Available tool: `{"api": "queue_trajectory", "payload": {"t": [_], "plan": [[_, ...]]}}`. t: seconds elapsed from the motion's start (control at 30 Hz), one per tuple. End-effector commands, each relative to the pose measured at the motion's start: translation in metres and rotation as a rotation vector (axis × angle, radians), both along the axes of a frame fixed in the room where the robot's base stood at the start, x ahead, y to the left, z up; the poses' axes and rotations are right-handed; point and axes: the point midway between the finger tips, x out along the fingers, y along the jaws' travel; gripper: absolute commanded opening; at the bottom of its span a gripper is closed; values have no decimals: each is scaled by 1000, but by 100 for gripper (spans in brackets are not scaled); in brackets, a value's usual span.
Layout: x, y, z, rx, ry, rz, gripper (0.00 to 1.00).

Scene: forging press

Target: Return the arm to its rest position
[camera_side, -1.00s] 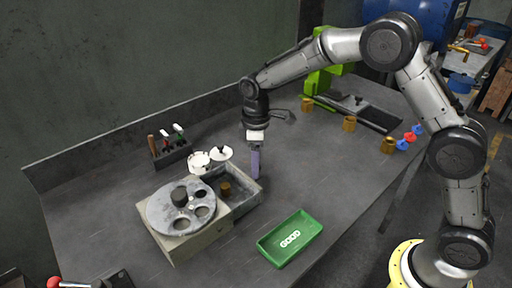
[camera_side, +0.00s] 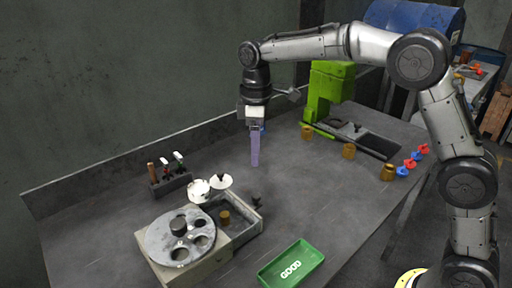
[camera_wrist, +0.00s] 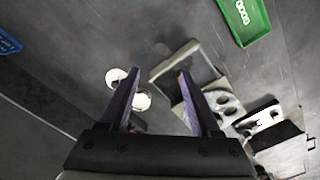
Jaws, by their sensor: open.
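My gripper (camera_side: 255,148) hangs pointing down above the table, behind the open drawer of the grey box. In the wrist view my gripper (camera_wrist: 155,92) shows two purple fingers spread apart with nothing between them. The side view shows the fingers nearly in line, clear of every object. My arm reaches in from the right and is bent high over the table.
The table holds a box with a round holed plate (camera_side: 160,240), its drawer (camera_side: 249,212) with a brass piece (camera_side: 224,217), white discs (camera_side: 221,181), a tool holder (camera_side: 173,187), a green GOOD tray (camera_side: 272,274), a green press (camera_side: 325,95) and brass cylinders (camera_side: 348,151).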

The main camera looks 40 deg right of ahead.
Motion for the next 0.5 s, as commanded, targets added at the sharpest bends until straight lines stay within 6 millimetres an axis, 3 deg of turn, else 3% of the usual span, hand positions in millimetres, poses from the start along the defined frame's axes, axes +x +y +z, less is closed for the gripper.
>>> {"api": "queue_trajectory", "payload": {"t": [0.17,0.27,0.37,0.5], "plan": [[0,0,0,0,0,-1,64],[0,-4,10,4,-22,-8,64],[-7,-11,39,13,-79,-22,64],[-44,-29,83,24,-155,-50,64]]}}
